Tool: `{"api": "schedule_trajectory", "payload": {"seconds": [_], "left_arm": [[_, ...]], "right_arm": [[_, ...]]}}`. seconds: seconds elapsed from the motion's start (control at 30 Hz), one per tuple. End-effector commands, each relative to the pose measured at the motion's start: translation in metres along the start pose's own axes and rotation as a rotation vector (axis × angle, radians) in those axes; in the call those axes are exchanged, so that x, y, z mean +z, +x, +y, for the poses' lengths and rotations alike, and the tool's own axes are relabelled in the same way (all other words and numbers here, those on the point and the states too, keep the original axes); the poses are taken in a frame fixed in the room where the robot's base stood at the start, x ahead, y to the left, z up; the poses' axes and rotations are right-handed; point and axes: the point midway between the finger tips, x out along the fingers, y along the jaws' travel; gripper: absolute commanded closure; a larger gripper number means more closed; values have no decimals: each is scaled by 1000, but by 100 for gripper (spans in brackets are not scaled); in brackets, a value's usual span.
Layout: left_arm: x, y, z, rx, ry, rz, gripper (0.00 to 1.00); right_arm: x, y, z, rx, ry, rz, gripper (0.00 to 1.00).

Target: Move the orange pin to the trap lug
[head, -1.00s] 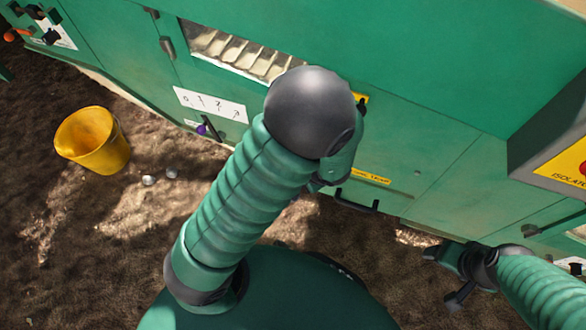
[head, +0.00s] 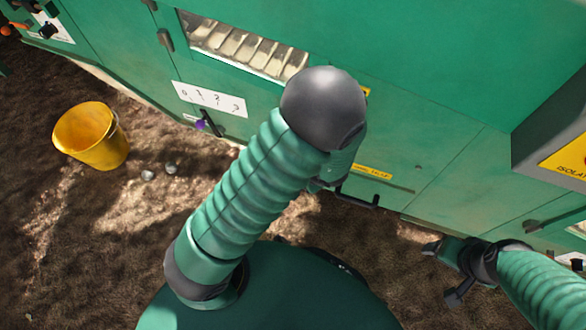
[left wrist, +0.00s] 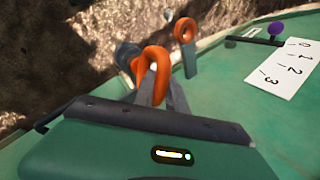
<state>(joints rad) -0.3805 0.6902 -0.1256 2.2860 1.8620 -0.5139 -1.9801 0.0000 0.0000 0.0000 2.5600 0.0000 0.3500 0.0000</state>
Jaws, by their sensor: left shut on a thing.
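In the left wrist view, my left gripper (left wrist: 161,88) is shut on an orange pin (left wrist: 154,62), whose ring stands up between the grey fingers. A second orange ring (left wrist: 185,30) sits on a grey upright piece (left wrist: 190,62) just beyond it, close to the green machine panel; I cannot tell whether this is the trap lug. The gap between the rings is hard to judge.
A grey isolator box (head: 550,140) juts out right. A yellow bucket (head: 92,137) stands on open ground left.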

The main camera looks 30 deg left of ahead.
Motion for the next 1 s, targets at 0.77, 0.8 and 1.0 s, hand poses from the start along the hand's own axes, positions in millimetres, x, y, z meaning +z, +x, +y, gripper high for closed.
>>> {"api": "schedule_trajectory", "payload": {"seconds": [0.77,0.8,1.0], "left_arm": [[0,-32,-5,1,-1,1,58],[0,-43,-6,2,0,2,58],[0,-104,-7,2,-1,1,58]], "right_arm": [[-7,-28,0,0,0,0,25],[-9,-38,0,0,0,0,25],[-20,-86,0,0,0,0,25]]}}
